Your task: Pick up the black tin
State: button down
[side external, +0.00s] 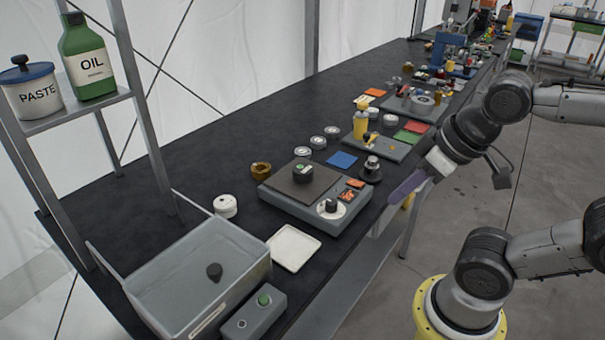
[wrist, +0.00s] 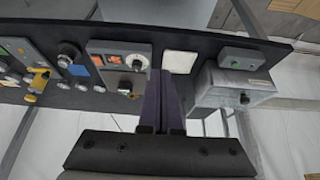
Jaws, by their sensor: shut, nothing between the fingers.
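My gripper (side external: 405,187), with purple fingers, is out past the table's front edge, to the right of the scale and well apart from the tin. In the wrist view its fingers (wrist: 162,100) are together with nothing between them.
A grey bin (side external: 258,262) holds a small dark lump (side external: 214,271). Beside it are a white tray (side external: 294,248) and a button box (side external: 254,315). A black piece with a silver top (side external: 371,168) stands right of the scale.

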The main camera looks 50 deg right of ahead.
grip_release()
dwell(0.3)
